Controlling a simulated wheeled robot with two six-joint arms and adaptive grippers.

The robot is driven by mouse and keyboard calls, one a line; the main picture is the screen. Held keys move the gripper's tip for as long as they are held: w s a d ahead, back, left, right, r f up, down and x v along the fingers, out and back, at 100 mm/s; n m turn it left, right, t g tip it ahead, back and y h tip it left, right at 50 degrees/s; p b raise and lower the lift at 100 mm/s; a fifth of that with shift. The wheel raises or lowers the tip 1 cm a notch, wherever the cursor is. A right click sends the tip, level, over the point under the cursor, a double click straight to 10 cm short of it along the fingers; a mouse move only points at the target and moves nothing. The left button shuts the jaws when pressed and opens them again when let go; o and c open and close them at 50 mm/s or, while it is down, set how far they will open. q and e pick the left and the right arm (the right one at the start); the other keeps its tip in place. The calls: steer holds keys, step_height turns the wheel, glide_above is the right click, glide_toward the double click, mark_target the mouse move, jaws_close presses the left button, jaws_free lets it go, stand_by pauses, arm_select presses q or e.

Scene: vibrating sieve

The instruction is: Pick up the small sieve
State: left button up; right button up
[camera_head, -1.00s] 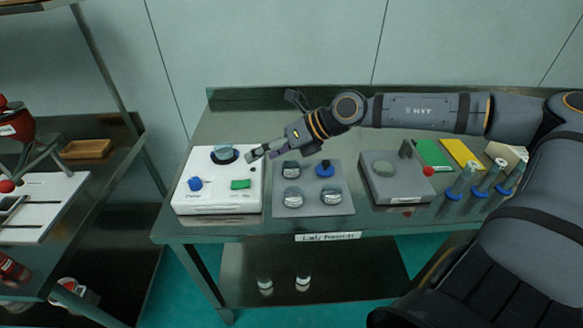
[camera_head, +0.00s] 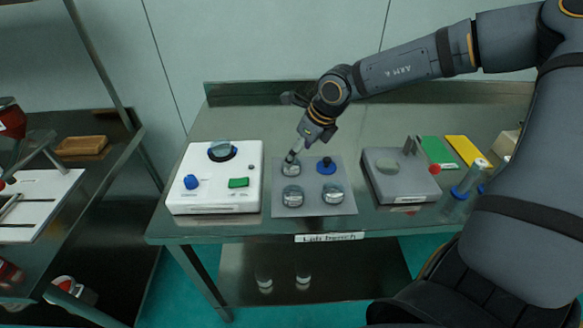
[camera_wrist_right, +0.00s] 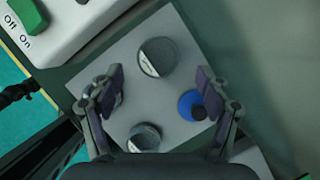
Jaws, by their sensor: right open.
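Several small round items sit on a grey square mat (camera_head: 312,207). Three look like small sieves with clear or metallic bodies: back left (camera_head: 290,170), front left (camera_head: 293,196) and front right (camera_head: 333,195). A blue disc with a dark knob (camera_head: 326,167) is at the back right. My right gripper (camera_head: 293,154) points down over the back-left sieve in the head view. In the right wrist view its open fingers (camera_wrist_right: 160,95) stand apart over bare mat, with the back-left sieve (camera_wrist_right: 157,57) beyond them. One finger partly covers the front-left sieve. My left gripper is out of view.
A white machine (camera_head: 215,195) with a blue knob, green switch and round top piece stands left of the mat. A grey device (camera_head: 408,190) stands to the right. The bench behind the mat is clear.

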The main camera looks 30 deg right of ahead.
steer(key=x, duration=0.4)
steer(key=shift+w+a+f+p, duration=0.1)
steer(key=shift+a+f+p, duration=0.1)
steer(key=shift+f+p, duration=0.15)
steer(key=shift+c, duration=0.7)
steer(key=c, duration=1.1)
steer(key=shift+r, duration=0.15)
